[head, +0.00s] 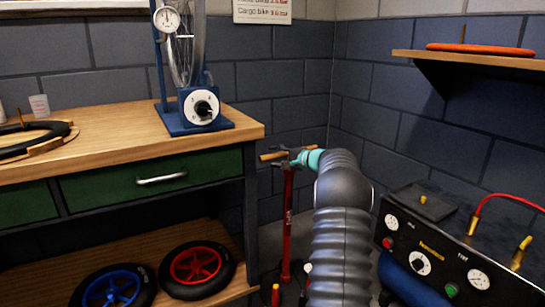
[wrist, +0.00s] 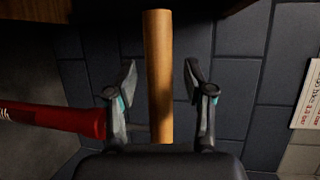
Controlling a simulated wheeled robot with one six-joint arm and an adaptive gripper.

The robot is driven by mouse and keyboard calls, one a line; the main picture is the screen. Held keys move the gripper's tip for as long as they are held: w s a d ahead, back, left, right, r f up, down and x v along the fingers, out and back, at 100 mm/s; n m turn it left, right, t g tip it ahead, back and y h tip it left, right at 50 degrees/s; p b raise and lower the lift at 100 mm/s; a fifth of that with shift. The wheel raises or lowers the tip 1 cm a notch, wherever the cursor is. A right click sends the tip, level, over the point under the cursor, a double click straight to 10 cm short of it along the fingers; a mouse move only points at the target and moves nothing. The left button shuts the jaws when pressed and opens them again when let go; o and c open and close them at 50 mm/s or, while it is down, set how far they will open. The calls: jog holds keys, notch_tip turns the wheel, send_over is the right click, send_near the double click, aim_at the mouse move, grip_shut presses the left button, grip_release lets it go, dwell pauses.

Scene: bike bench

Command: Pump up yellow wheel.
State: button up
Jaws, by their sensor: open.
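A red floor pump (head: 288,215) stands upright on the floor, just right of the workbench. Its wooden handle (head: 272,156) shows at the top, and the handle (wrist: 159,70) also fills the middle of the wrist view. My gripper (head: 300,157) is at the handle in the head view. In the wrist view my gripper (wrist: 160,82) is open, with one finger on each side of the handle and a gap on both sides. The red pump body (wrist: 55,120) lies to the left there. I cannot make out a yellow wheel.
A blue wheel (head: 113,288) and a red wheel (head: 195,267) lie on the bench's lower shelf. A black tyre (head: 58,131) and a blue dial stand (head: 222,122) are on the wooden bench top (head: 125,135). A black gauge panel (head: 440,257) stands at the right.

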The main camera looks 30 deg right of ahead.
jog(key=shift+w+a+f, duration=0.15)
jog(key=shift+w+a, duration=0.1)
jog(key=shift+w, duration=0.35)
